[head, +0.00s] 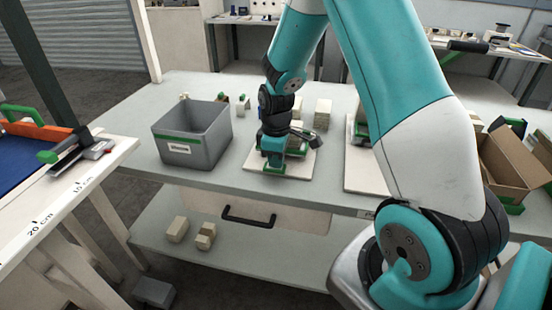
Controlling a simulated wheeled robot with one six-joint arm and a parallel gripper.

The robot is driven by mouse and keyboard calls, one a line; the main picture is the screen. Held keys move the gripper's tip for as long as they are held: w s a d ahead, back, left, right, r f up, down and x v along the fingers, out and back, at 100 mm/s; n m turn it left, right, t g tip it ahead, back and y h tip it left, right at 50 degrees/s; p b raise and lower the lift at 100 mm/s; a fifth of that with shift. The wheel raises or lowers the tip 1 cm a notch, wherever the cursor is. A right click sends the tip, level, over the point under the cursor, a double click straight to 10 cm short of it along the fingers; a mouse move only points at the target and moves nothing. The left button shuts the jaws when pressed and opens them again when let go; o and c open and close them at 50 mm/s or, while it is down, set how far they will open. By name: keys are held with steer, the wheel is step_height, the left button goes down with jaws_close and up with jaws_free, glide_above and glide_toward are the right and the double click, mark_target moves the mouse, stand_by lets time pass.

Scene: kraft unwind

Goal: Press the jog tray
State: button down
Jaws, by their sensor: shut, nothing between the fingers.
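My gripper (272,163) is in the middle of the table, pointing down over a pale flat board (304,168). Its fingers look shut and hold nothing; the tips are small and partly hidden by the wrist.
A grey bin (193,138) with a green stripe stands left of the gripper. A second pale board (361,175) lies to the right, partly behind my arm. An open cardboard box (512,163) is at the far right. The table front between bin and board is clear.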

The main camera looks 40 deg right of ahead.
mark_target(277, 170)
step_height(277, 170, down, 3)
steer(key=shift+s+a+r+b, duration=0.15)
steer(key=shift+b, duration=0.6)
steer(key=shift+s, duration=0.15)
steer(key=shift+a, duration=0.1)
steer(key=shift+r+p, duration=0.35)
steer(key=shift+p, duration=0.15)
step_height(277, 170, up, 5)
steer(key=p, duration=0.3)
steer(key=shift+a+p, duration=0.1)
steer(key=shift+p, duration=0.3)
step_height(277, 170, up, 9)
steer(key=b, duration=0.2)
steer(key=shift+s+a, duration=0.25)
steer(key=shift+a, duration=0.1)
